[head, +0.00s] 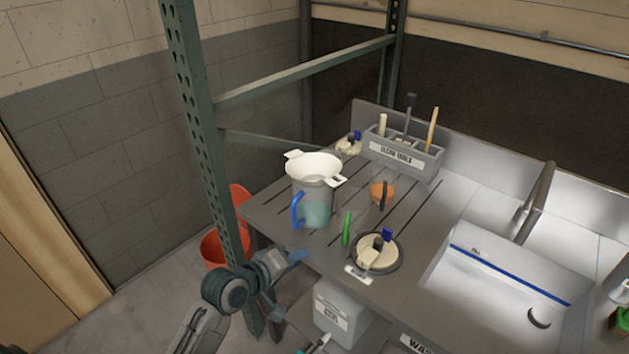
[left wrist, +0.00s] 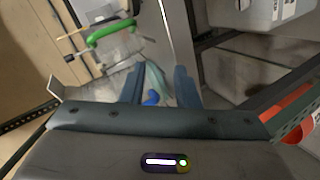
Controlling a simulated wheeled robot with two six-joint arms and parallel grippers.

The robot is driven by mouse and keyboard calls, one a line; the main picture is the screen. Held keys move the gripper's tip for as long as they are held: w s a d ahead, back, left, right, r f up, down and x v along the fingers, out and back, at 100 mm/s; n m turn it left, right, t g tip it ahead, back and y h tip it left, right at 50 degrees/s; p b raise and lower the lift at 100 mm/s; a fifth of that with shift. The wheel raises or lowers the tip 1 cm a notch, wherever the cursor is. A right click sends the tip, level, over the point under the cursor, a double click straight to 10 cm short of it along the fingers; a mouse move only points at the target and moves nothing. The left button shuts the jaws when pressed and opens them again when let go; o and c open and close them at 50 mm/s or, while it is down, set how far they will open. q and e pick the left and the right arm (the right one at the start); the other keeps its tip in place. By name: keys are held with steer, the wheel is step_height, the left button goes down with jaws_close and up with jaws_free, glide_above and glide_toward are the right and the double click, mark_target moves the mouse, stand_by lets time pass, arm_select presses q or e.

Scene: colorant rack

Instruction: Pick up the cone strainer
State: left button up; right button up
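The cone strainer (head: 313,166) is white with side tabs. In the head view it sits in the mouth of a clear measuring jug (head: 313,207) with a blue handle, on the slatted bench (head: 262,208). Its lower cone is hard to make out through the jug. My left gripper (head: 288,284) is low in front of the bench's left front edge, below and apart from the strainer. In the left wrist view its two blue fingers (left wrist: 160,88) stand apart with no grasped object clearly visible between them. The strainer cannot be clearly identified there. My right gripper cannot be made out.
A green metal post (head: 203,120) rises left of the bench, near my left arm. An orange cup (head: 382,192), a green-handled tool (head: 346,229) and a round dish (head: 399,256) stand near the jug. A tool caddy (head: 407,155) is behind, a sink (head: 500,285) right.

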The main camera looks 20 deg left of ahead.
mark_target(338, 180)
arm_select(q)
steer(key=w+d+r+n+t+h, duration=0.1)
steer(key=w+r+n+t+h, duration=0.1)
steer(key=r, duration=0.5)
steer(key=w+d+r+n+t+h, duration=0.1)
steer(key=w+r+n, duration=0.15)
steer(key=r, duration=0.45)
steer(key=p+x, duration=0.1)
steer(key=x, duration=0.2)
steer(key=a+p+x, duration=0.1)
steer(key=x, duration=0.2)
steer(key=w+r+p+x, duration=0.1)
steer(key=x, duration=0.2)
steer(key=shift+w+a+p, duration=0.1)
steer(key=shift+w+p, duration=0.15)
steer(key=shift+p, duration=0.05)
steer(key=shift+w+d+f, duration=0.2)
steer(key=shift+s+a, duration=0.1)
steer(key=shift+c, duration=1.1)
jaws_close()
